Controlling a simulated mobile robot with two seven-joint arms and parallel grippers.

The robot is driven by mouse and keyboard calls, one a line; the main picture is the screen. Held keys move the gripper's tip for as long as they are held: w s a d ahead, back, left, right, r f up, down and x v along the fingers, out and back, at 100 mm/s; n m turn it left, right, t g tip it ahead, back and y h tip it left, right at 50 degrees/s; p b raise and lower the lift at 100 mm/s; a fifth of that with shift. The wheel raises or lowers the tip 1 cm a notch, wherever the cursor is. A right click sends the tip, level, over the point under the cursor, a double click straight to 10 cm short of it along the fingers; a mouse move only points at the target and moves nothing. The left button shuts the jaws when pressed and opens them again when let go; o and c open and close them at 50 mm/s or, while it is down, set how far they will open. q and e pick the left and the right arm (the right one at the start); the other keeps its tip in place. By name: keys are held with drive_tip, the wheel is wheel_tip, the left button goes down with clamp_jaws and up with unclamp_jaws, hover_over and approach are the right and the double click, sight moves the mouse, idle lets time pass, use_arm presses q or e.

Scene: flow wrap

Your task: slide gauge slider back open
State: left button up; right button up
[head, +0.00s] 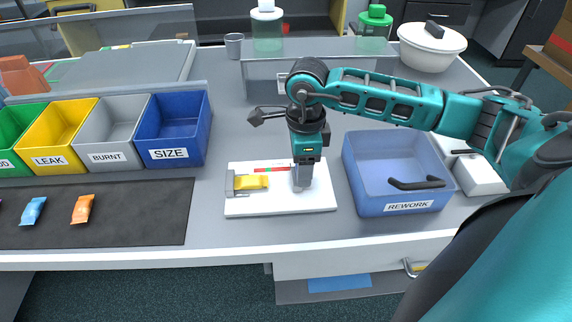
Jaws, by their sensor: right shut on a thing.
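The gauge (240,207) is a white plate on the grey table, with a grey fixed stop (229,184) at its left end and a red mark strip at its back. A yellow packet (253,182) lies on the plate against the stop. The grey slider (316,196) stands on the right part of the plate, apart from the packet. My right gripper (302,180) points down from above and is shut on the slider; its fingertips are partly hidden against it. My left gripper is not in view.
Blue SIZE (172,154), grey BURNT (110,157) and yellow LEAK (51,161) bins stand at the left. A blue REWORK bin (408,207) stands just right of the gauge. Blue (33,211) and orange (82,209) packets lie on the dark mat (130,225).

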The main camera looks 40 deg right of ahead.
drive_tip(key=shift+s+d, duration=0.1)
drive_tip(key=shift+d, duration=0.2)
drive_tip(key=o, duration=1.4)
drive_tip(key=shift+s, duration=0.1)
wheel_tip(320, 180, up, 13)
drive_tip(key=shift+p, duration=0.4)
